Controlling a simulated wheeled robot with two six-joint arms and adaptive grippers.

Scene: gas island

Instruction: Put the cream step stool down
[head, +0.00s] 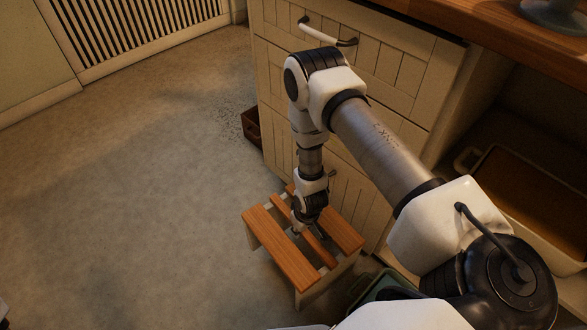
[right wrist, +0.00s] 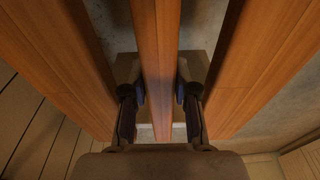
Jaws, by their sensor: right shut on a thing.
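The cream step stool (head: 283,254) has orange-brown wooden slats and a pale frame. It is upright in front of the cream cabinet, low over the floor; I cannot tell whether its feet touch it. My right gripper (head: 316,235) points down at the stool top. In the right wrist view the right gripper's fingers (right wrist: 160,95) are on both sides of the stool's narrow middle slat (right wrist: 158,45), shut on it. The wider slats lie to either side. My left gripper is not in view.
The cream cabinet (head: 375,70) with drawers stands just behind the stool. A dark reddish box (head: 250,126) is on the floor by its left corner. A green bin (head: 367,287) is right of the stool. Open floor (head: 140,200) spreads left.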

